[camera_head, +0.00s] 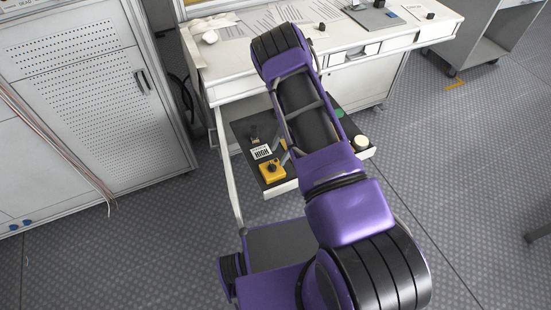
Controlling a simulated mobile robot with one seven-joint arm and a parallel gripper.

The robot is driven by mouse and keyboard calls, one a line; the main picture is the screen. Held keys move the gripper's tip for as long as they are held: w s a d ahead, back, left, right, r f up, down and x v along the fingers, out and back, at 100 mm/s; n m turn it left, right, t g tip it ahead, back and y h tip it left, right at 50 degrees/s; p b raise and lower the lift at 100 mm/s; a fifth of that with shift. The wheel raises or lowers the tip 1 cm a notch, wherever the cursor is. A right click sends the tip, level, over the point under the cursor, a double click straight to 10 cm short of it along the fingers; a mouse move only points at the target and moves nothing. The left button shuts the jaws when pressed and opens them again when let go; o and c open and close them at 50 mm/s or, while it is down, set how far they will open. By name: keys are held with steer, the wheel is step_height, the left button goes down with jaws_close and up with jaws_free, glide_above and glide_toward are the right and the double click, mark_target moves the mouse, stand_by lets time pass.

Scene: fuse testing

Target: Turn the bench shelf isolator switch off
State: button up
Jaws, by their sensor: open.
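A yellow box with a dark round knob (272,171), which looks like the isolator switch, sits at the front left corner of the pulled-out shelf (282,189). The knob is too small to tell its setting. My purple and black arm crosses over the middle of the shelf, to the right of the yellow box. My gripper is not visible; the arm hides part of the shelf.
A cream round object (361,142) sits at the shelf's right end. The white bench (345,78) stands behind, with papers and a grey device (373,16) on top. A perforated cabinet (85,85) is at left.

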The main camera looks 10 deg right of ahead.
steer(key=p+v, duration=0.1)
steer(key=v, duration=1.1)
steer(key=shift+r+p, duration=0.2)
steer(key=shift+p, duration=0.15)
steer(key=shift+d, duration=0.1)
